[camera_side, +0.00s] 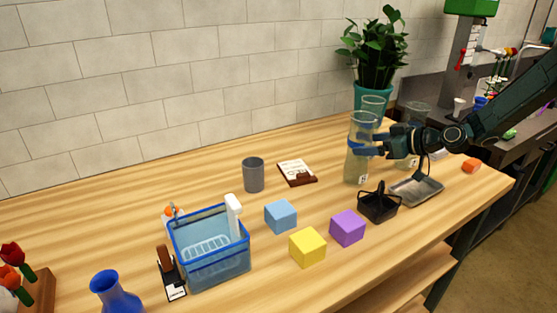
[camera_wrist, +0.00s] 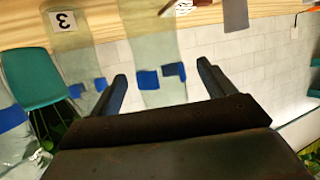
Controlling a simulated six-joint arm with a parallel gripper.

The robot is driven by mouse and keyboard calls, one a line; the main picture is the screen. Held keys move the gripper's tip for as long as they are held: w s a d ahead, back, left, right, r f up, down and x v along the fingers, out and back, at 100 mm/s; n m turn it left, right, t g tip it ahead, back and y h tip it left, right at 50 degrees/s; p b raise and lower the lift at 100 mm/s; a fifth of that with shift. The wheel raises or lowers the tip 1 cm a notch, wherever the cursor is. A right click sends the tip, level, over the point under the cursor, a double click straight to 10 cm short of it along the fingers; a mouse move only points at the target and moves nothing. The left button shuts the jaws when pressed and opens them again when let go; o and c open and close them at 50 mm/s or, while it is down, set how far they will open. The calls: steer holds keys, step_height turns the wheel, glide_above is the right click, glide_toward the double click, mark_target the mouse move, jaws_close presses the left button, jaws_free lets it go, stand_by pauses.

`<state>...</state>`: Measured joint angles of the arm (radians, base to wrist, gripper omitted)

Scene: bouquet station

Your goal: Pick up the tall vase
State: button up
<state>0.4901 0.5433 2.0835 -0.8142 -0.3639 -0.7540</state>
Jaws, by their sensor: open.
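A tall pale-green glass vase (camera_side: 356,166) stands upright at the back right of the table, with a small label low on it. My gripper (camera_side: 373,146) comes in from the right at its upper part, open. In the wrist view my gripper (camera_wrist: 163,76) has a dark finger on each side of a greenish glass vase (camera_wrist: 150,48) with blue patches. I cannot tell whether the fingers touch it. Another glass vase, labelled 3 (camera_wrist: 90,62), is left of the fingers there. My gripper partly hides the vases in the side view.
A black basket (camera_side: 378,207) and a metal tray (camera_side: 418,190) are in front. Purple (camera_side: 347,228), yellow (camera_side: 307,247) and blue (camera_side: 281,216) cubes and a blue bin (camera_side: 210,250) lie further left.

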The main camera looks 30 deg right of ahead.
mark_target(359, 144)
steer(key=shift+x, duration=2)
steer(key=shift+c, duration=0.2)
steer(key=shift+r, duration=0.15)
jaws_close()
